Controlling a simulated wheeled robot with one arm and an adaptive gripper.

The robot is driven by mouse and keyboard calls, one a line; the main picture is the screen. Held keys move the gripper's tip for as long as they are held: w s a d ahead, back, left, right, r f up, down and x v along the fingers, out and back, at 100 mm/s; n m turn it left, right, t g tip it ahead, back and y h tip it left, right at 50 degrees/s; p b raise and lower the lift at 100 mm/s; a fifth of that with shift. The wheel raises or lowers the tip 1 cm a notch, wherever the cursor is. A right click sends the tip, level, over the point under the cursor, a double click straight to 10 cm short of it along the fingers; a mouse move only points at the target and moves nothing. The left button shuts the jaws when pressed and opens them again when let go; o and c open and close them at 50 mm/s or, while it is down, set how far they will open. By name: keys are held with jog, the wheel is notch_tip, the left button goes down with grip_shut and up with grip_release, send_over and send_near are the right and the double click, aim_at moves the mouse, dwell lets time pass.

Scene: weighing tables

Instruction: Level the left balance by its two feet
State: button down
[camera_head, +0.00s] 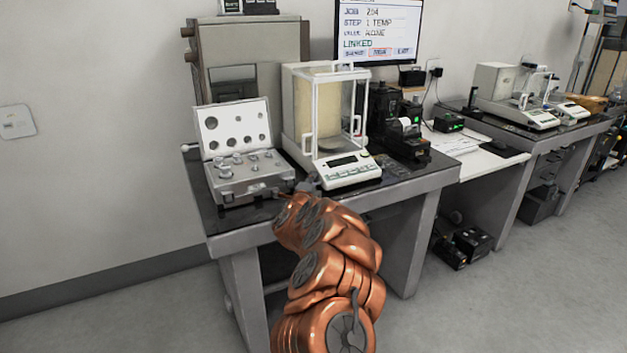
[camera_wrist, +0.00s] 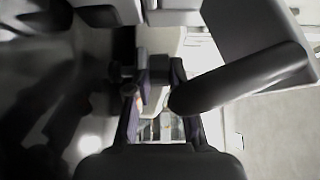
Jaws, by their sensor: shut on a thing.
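The left balance (camera_head: 350,172) stands on the near table, with a framed glass draft shield at its back and a dark display and keys on its front. My gripper (camera_head: 308,184) is low at its front left corner, partly hidden behind my copper-coloured arm. In the wrist view the two dark fingers of my gripper (camera_wrist: 153,78) are close together at a pale part of the balance. They are shut on its front left foot, which is hardly visible between them. The other foot and any level bubble cannot be made out.
An open case of weights (camera_head: 245,175) stands close on the left of the balance. A small black printer (camera_head: 408,140) and dark boxes stand on its right. A monitor (camera_head: 378,32) hangs behind. A second table (camera_head: 530,140) with more balances is further right.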

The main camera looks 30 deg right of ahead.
jog(key=shift+r+g, duration=0.15)
jog(key=shift+g, duration=0.15)
jog(key=c, duration=1)
grip_release()
jog(key=shift+c, duration=0.2)
jog(key=shift+s+a+f, duration=0.25)
jog(key=shift+s+a, duration=0.05)
jog(key=shift+a, duration=0.05)
jog(key=shift+v, duration=1.15)
jog(key=v, duration=0.8)
jog(key=shift+s+a, duration=0.25)
jog(key=shift+a, duration=0.05)
